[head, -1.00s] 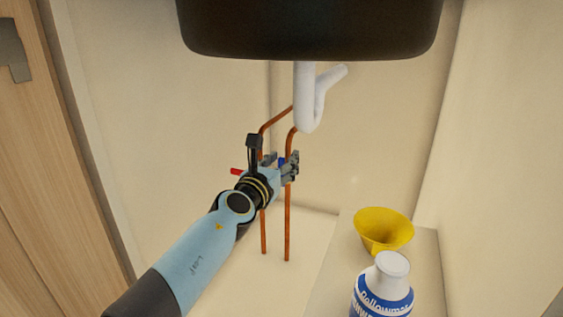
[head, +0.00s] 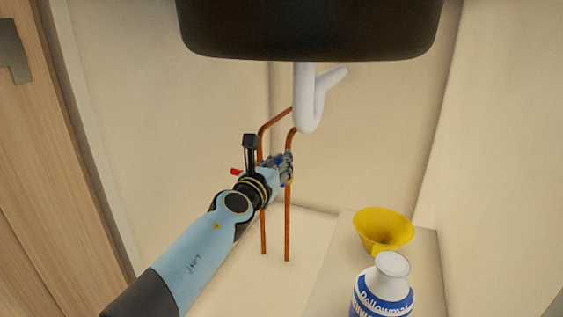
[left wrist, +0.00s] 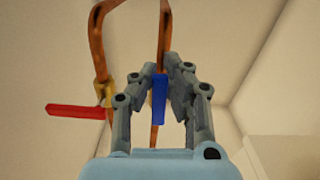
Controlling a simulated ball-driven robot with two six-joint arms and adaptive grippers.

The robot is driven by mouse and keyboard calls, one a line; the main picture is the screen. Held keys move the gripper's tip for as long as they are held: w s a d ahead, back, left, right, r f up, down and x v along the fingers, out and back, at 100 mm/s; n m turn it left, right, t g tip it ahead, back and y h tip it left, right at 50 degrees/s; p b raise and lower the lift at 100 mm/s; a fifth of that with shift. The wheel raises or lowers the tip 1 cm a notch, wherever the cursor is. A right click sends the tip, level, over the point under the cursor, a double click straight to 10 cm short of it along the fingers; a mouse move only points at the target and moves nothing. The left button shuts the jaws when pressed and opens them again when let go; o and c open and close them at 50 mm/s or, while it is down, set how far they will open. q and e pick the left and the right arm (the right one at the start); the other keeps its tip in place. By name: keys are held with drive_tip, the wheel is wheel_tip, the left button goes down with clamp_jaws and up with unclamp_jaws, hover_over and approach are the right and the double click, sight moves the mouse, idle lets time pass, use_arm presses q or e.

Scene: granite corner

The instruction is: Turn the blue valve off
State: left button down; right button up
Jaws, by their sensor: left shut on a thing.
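The blue valve's lever (left wrist: 159,98) sits between the fingers of my left gripper (left wrist: 155,85), which is shut on it. In the left wrist view the lever runs up and down the picture, in front of the right copper pipe (left wrist: 165,25). In the head view my left gripper (head: 285,165) is at the right copper pipe (head: 288,220), and only a bit of the blue lever (head: 280,159) shows between the fingers. The valve body is mostly hidden by the fingers. My right gripper is not in view.
A red lever (left wrist: 75,111) sticks out left from the left pipe's brass valve (left wrist: 103,90), close to my left finger. A white drain pipe (head: 306,95) and dark basin (head: 310,30) are above. A yellow funnel (head: 383,228) and a white-and-blue bottle (head: 383,290) stand at right.

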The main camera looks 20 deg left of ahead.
use_arm(q)
drive_tip(key=shift+a+f+n, duration=0.2)
drive_tip(key=shift+a+n, duration=0.25)
drive_tip(key=shift+n, duration=0.6)
drive_tip(key=shift+a+f+n, duration=0.15)
drive_tip(key=shift+a+n, duration=0.3)
drive_tip(key=shift+n, duration=0.55)
drive_tip(key=shift+a+f+n, duration=0.2)
drive_tip(key=shift+a+n, duration=0.25)
drive_tip(key=shift+n, duration=0.6)
drive_tip(key=c, duration=1.3)
unclamp_jaws()
drive_tip(key=shift+a, duration=0.1)
drive_tip(key=s, duration=0.7)
drive_tip(key=shift+s+a, duration=0.1)
drive_tip(key=shift+s, duration=0.15)
